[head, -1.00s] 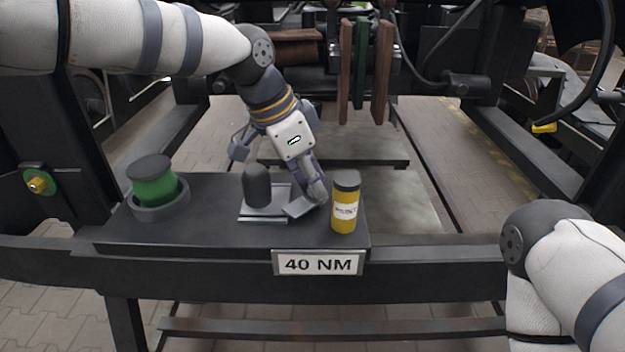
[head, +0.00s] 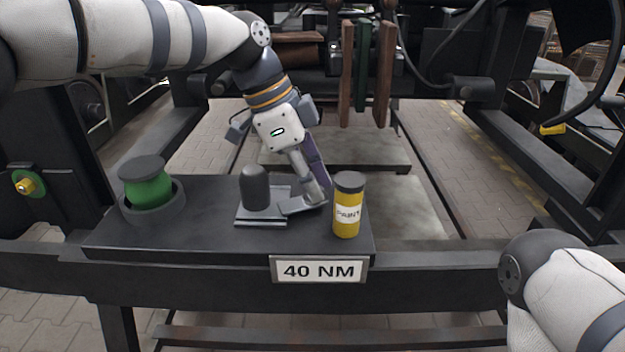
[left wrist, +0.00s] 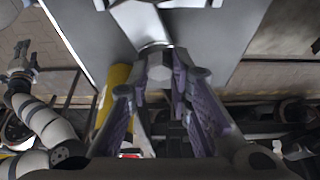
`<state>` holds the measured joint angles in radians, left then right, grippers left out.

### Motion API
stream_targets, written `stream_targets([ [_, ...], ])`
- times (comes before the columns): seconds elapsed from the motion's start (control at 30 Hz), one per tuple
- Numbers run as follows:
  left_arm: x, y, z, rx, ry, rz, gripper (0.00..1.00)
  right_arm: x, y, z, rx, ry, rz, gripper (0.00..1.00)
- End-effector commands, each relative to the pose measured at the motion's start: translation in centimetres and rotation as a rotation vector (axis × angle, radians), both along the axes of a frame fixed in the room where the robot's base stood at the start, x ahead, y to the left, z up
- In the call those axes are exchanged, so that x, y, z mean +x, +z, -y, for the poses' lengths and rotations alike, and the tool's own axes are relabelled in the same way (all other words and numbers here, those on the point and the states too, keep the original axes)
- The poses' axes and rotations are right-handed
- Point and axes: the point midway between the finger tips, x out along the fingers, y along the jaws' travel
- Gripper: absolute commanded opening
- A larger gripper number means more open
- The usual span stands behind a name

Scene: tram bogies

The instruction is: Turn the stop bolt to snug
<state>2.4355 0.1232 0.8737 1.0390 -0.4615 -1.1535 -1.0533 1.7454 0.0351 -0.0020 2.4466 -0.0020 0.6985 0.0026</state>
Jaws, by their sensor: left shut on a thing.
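My left gripper (head: 316,200) points down at the grey metal bracket (head: 262,216) on the dark beam, just left of the yellow paint can. In the left wrist view its purple-padded fingers (left wrist: 158,88) are closed around a grey hexagonal head, which appears to be the stop bolt (left wrist: 158,70). A round collar shows just beyond the head. In the head view the gripper hides the bolt. A dark rounded rubber stop (head: 256,187) stands upright on the bracket.
The yellow paint can (head: 347,205) stands close to the right of my left gripper. A green-and-black round part (head: 147,185) sits in a dark ring at the left of the beam. A "40 NM" sign (head: 318,270) is on the beam's front.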

Motion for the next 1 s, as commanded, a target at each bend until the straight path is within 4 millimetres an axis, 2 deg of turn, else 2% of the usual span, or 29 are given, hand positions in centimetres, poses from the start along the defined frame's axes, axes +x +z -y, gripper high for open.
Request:
stream_targets([
  [0.23, -0.1, -0.2, 0.0, 0.003, -0.001, -0.003, 0.00, 0.0, 0.0, 0.0, 0.000, 0.000, 0.000, 0.40],
  [0.27, -0.1, -0.2, 0.0, 0.003, -0.001, -0.003, 0.24, 0.0, 0.0, 0.0, 0.000, 0.000, 0.000, 0.40],
  [0.33, 0.0, -0.2, 0.0, 0.003, 0.000, -0.003, 0.39, 0.0, 0.0, 0.0, 0.000, 0.000, 0.000, 0.40],
  [0.67, 0.0, 0.3, -0.2, 0.002, 0.001, 0.000, 0.39, 0.0, 0.0, 0.0, 0.000, 0.000, 0.000, 0.40],
  [0.77, 0.1, 1.9, -0.8, 0.001, 0.003, 0.003, 0.39, 0.0, 0.0, 0.0, 0.000, 0.000, 0.000, 0.40],
  [1.0, 0.1, 7.8, -3.3, 0.002, 0.002, 0.002, 0.39, 0.0, 0.0, 0.0, 0.000, 0.000, 0.000, 0.40],
])
